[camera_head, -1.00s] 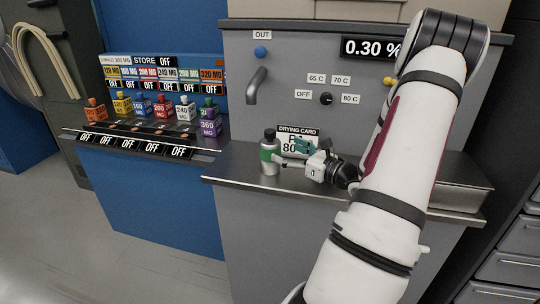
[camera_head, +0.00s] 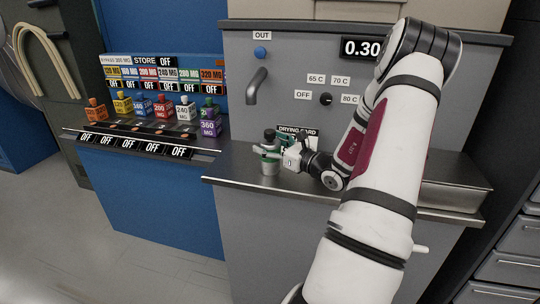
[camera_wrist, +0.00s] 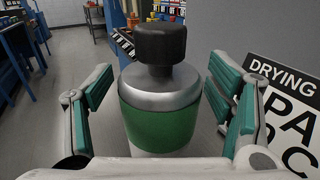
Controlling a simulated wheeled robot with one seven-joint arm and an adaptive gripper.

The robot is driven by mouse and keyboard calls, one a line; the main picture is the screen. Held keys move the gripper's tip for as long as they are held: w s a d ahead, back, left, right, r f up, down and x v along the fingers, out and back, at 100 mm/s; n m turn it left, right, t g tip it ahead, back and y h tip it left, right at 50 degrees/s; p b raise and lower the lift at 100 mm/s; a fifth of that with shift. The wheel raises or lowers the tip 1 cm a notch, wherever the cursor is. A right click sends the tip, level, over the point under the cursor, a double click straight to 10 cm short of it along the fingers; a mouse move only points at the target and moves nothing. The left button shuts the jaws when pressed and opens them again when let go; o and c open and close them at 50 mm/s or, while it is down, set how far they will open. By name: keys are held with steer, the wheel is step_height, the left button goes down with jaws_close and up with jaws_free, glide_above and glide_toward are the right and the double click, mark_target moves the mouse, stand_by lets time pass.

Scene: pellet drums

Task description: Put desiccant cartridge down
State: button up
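The desiccant cartridge (camera_head: 269,168) stands upright on the metal ledge (camera_head: 235,164); it is silver with a green band and a black cap. It also fills the middle of the wrist view (camera_wrist: 160,122). My gripper (camera_head: 272,146) reaches in from the right, around the cartridge's upper part. In the wrist view my gripper (camera_wrist: 163,92) has its green-padded fingers on either side of the cartridge, with a visible gap on each side. It is open. The cartridge's base is hidden in the wrist view.
The drying card (camera_head: 312,138) stands behind my gripper, partly covered. The grey panel (camera_head: 300,60) with a spout (camera_head: 257,85) rises behind the ledge. Several coloured bottles, such as the purple one (camera_head: 210,128), stand on the blue unit at left. The ledge left of the cartridge is clear.

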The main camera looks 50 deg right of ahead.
steer(key=c, duration=1.3)
steer(key=shift+o, duration=0.2)
steer(key=shift+r, duration=0.1)
